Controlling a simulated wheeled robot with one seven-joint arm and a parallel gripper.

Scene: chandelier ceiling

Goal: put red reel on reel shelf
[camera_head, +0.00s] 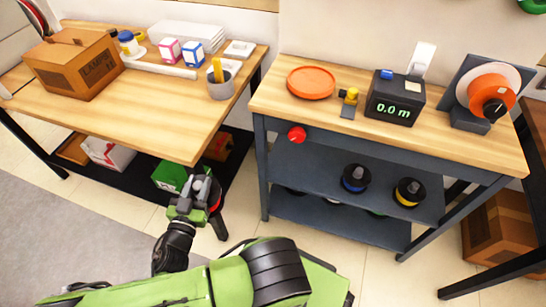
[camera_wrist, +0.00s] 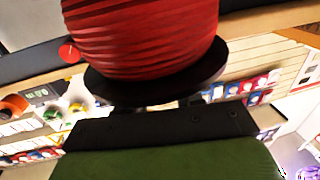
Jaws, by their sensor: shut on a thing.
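My gripper (camera_head: 204,188) is low in front of the gap between the two tables, shut on the red reel. In the wrist view the red reel (camera_wrist: 140,35) fills the top middle, with red windings above a black flange. In the head view only a small red and dark part of it (camera_head: 215,195) shows behind my gripper. The reel shelf (camera_head: 320,165) is the dark grey shelf under the right-hand worktop, to the right of my gripper and apart from it. A blue-banded reel (camera_head: 356,179) and a yellow-banded reel (camera_head: 409,193) stand on it.
The worktop (camera_head: 330,115) above holds an orange plate (camera_head: 311,83), a length meter (camera_head: 395,100) and an orange spool machine (camera_head: 488,95). A red knob (camera_head: 297,134) sticks out below its front edge. A lower shelf (camera_head: 340,222) holds partly hidden reels. The shelf's left part looks free.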

